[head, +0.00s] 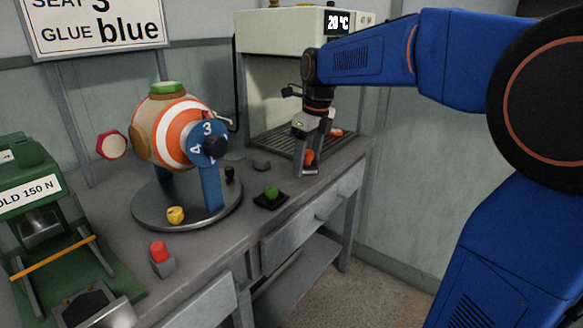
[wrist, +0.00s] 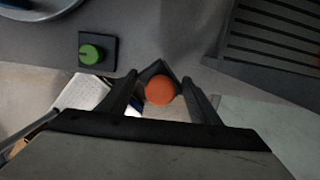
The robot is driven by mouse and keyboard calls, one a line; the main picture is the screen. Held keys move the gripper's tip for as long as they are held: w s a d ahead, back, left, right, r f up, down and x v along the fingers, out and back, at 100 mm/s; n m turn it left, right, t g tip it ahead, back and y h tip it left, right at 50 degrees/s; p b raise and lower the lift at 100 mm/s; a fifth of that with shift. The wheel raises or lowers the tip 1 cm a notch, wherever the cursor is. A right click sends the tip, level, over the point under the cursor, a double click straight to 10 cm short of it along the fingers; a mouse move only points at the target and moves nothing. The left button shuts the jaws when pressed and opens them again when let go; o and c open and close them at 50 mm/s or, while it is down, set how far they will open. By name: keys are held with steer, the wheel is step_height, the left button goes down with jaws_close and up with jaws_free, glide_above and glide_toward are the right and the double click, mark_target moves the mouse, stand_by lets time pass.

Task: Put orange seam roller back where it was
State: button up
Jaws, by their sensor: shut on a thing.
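The orange seam roller (head: 309,157) is between the fingers of my gripper (head: 307,168), near the right end of the bench, in front of the heated cabinet. In the wrist view, its round orange end (wrist: 160,91) shows between the two dark fingers of my gripper (wrist: 160,86), which are shut on it. The rest of the roller is largely hidden by the fingers. I cannot tell whether the roller touches the bench.
A green knob (head: 271,192) on a black pad lies front left of my gripper. The striped ball (head: 180,130) stands on a round base. A red-topped piece (head: 158,252) sits in a grey block. The cabinet's slatted floor (wrist: 270,38) is close on the right.

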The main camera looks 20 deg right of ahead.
glide_above(289, 178)
steer(key=shift+s+d, duration=0.25)
steer(key=shift+f, duration=1.75)
steer(key=shift+f, duration=0.1)
steer(key=o, duration=1.4)
steer(key=shift+o, duration=0.2)
step_height(289, 178, up, 12)
steer(key=s+d, duration=0.1)
steer(key=shift+s, duration=0.25)
